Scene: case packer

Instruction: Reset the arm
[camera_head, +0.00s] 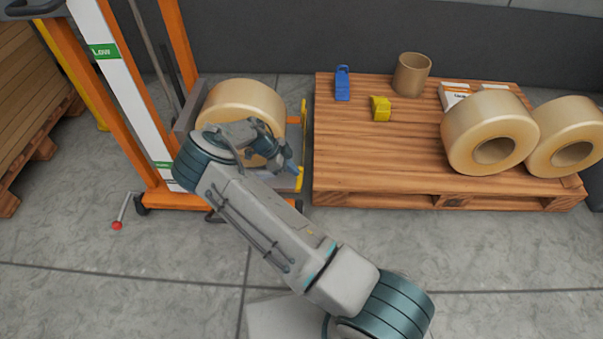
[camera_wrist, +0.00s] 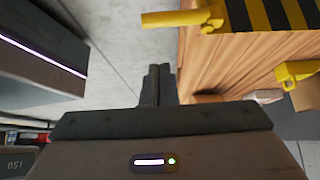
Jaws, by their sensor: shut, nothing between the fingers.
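My arm reaches from the bottom of the head view up and left, its wrist in front of the large tan roll (camera_head: 240,100) on the orange lifter (camera_head: 125,95). In the wrist view my gripper (camera_wrist: 156,80) has its two dark fingers together, with nothing between them. Bare grey floor shows just beyond and left of the fingertips. The fingertips are hard to make out in the head view. The arm covers part of the roll and of the lifter's platform.
A wooden pallet (camera_head: 350,160) stands right of the lifter, bearing a blue item (camera_head: 342,84), a yellow block (camera_head: 380,108), a cardboard tube (camera_head: 411,75) and two big rolls (camera_head: 470,125). A red-knobbed crank (camera_head: 118,224) juts out at left. Front floor (camera_head: 110,280) is clear.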

